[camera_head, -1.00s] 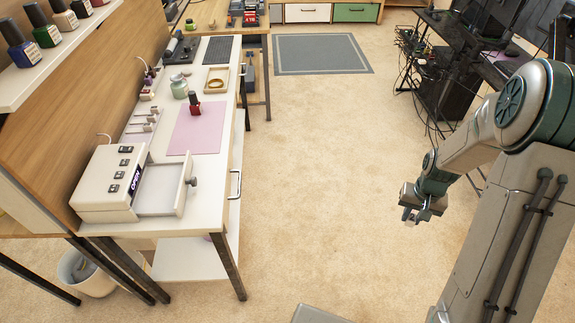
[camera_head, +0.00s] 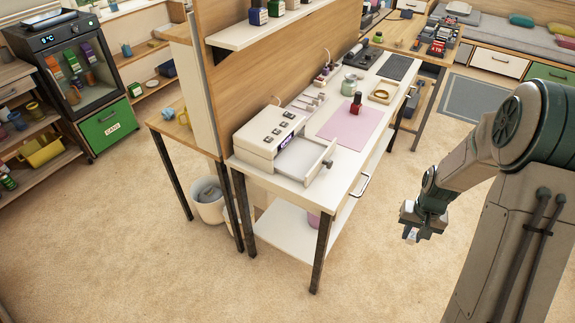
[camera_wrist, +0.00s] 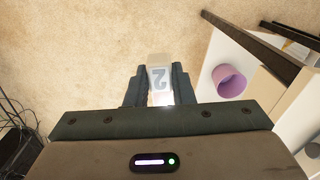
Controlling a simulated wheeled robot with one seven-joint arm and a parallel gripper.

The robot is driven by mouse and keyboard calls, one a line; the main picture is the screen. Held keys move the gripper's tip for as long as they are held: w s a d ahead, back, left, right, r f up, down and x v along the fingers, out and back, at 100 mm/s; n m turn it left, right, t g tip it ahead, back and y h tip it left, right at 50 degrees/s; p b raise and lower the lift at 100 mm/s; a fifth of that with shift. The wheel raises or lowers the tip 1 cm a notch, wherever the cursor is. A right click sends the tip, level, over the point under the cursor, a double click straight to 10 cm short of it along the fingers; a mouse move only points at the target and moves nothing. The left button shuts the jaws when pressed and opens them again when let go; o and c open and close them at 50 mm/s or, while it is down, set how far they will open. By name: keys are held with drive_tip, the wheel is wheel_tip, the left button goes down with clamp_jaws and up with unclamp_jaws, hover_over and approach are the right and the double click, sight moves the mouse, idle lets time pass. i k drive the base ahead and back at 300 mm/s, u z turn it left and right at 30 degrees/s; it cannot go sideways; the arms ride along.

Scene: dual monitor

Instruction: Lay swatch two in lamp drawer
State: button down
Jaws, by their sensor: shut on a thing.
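My gripper (camera_head: 424,222) hangs over the carpet at the right, apart from the desk. In the wrist view my gripper (camera_wrist: 160,88) is shut on a small pale swatch (camera_wrist: 159,84) marked with a 2. The lamp (camera_head: 268,138) is a white box with buttons and a lit label, on the near end of the white desk. Its drawer (camera_head: 306,158) is pulled out toward the right, with a dark knob on its front. The drawer's floor looks bare from here.
A pink mat with a red bottle (camera_head: 356,104) lies on the white desk (camera_head: 378,85) behind the drawer. A white bin (camera_head: 209,203) stands under the wooden table. A purple pot (camera_wrist: 228,82) sits on the lower shelf. Carpet (camera_head: 390,280) is clear in front of the desk.

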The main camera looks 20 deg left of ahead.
sight(304, 167)
drive_tip(key=u, duration=1.15)
